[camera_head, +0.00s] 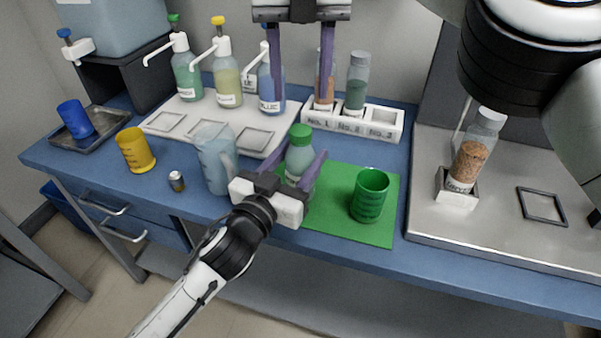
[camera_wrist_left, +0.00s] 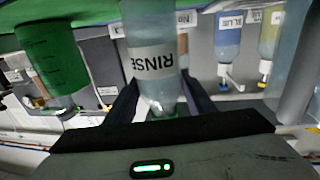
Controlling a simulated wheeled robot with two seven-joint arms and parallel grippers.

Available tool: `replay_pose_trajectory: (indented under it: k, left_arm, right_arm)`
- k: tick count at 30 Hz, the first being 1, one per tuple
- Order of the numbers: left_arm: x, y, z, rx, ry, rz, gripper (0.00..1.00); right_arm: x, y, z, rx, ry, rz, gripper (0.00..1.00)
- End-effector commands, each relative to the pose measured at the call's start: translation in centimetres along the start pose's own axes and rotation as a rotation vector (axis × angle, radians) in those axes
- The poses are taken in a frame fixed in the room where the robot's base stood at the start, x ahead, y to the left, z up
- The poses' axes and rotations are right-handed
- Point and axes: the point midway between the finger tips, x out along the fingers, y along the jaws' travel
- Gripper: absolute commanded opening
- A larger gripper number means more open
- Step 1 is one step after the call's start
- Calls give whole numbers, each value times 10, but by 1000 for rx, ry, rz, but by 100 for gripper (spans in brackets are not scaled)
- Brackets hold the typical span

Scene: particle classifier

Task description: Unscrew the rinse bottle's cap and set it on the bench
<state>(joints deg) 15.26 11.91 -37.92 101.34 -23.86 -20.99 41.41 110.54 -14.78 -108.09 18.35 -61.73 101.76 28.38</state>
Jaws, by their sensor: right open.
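The rinse bottle (camera_head: 299,160) is a pale, see-through bottle with a green cap (camera_head: 301,131) on top. My left gripper (camera_head: 307,150) is shut on its upper body, one finger on each side. My right gripper (camera_head: 298,108) is open and empty, pointing down above and behind the cap.
A green beaker (camera_head: 370,195) stands on the mat to the right, and a clear jug (camera_head: 214,160) stands close to the left. A white rack (camera_head: 355,122) with jars and a tray (camera_head: 170,123) with pump bottles stand behind.

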Motion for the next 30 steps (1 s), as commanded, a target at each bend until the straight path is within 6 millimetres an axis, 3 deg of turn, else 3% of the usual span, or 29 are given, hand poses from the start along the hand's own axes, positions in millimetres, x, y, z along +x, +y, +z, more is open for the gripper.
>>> replay_pose_trajectory:
  k: [1, 8, 13, 17, 30]
  left_arm:
    - [0, 0, 0, 0, 0, 0, 40]
    - [0, 0, 0, 1, 0, 0, 1]
    - [0, 0, 0, 1, -1, 0, 0]
    - [0, 0, 0, 1, -1, 0, 0]
    - [0, 0, 1, 1, -2, 0, 0]
  right_arm:
    - [0, 0, 0, 0, 0, 0, 47]
    - [0, 0, 0, 0, 0, 0, 47]
    - [0, 0, 0, 69, 1, 0, 47]
    - [0, 0, 0, 255, 1, 0, 47]
    - [1, 0, -1, 1238, 3, 0, 47]
